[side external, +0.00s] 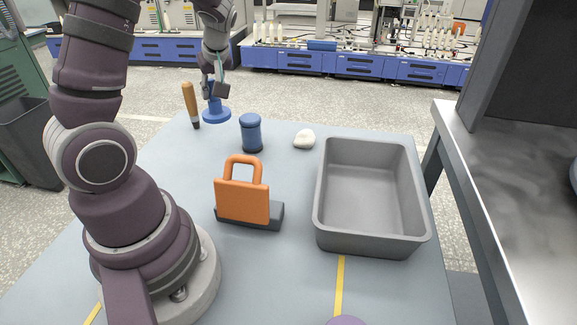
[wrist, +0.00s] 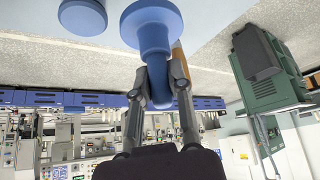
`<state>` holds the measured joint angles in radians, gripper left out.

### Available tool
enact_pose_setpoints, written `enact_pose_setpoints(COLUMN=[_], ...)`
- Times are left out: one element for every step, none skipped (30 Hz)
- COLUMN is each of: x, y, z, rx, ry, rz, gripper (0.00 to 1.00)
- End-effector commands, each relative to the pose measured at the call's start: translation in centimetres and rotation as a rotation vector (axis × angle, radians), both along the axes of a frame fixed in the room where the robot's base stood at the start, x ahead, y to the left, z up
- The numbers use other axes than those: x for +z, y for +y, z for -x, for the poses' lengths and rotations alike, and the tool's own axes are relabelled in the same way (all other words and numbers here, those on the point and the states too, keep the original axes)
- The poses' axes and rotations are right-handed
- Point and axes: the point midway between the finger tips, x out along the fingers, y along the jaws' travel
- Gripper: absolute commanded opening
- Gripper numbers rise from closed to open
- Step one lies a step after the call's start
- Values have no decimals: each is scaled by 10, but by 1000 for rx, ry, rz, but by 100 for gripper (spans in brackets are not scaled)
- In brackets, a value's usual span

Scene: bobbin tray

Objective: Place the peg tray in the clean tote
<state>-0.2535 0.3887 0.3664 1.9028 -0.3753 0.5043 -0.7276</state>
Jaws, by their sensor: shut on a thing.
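The peg tray appears to be the blue round base with an upright post (side external: 216,115) at the far edge of the table. It also shows in the wrist view (wrist: 152,27), with its post between the fingers. My gripper (side external: 216,90) is shut on that post from above; it also shows in the wrist view (wrist: 160,75). I cannot tell whether the base touches the table. The clean tote appears to be the grey, open, empty bin (side external: 322,200) at the right of the table, well apart from my gripper.
A brown-handled tool (side external: 190,103) stands close left of the peg tray. A blue bobbin (side external: 251,134), a white lump (side external: 304,139) and an orange handled block (side external: 242,203) on a dark base stand between my arm and the tote. A metal bench (side external: 500,190) is at right.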

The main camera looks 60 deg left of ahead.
Motion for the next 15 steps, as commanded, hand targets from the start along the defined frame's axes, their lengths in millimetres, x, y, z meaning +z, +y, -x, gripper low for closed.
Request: enact_pose_setpoints(x=[0, 0, 1, 1, 1, 2, 2, 3, 3, 4, 4, 4, 5, 5, 5], y=[-13, -22, -35, -47, -59, -78, -94, -110, -134, -152, -170, -193, -210, -225, -242], z=[-19, -31, -46, -58, -70, -86, -97, -108, -120, -129, -135, -143, -147, -150, -152], rx=[-80, -130, -197, -253, -312, -392, -456, -523, -610, -676, -739, -816, -869, -918, -975], ry=[0, 0, 0, 1, 1, 0, 0, 0, -1, -1, 0, -1, 1, 0, -1], rz=[0, 0, 1, 0, 0, 0, 0, -1, -1, -1, 0, 0, 0, 0, 0], gripper=[0, 0, 0, 0, 0, 0, 0, 0, 0, 0, 0, 0, 0, 0, 0])
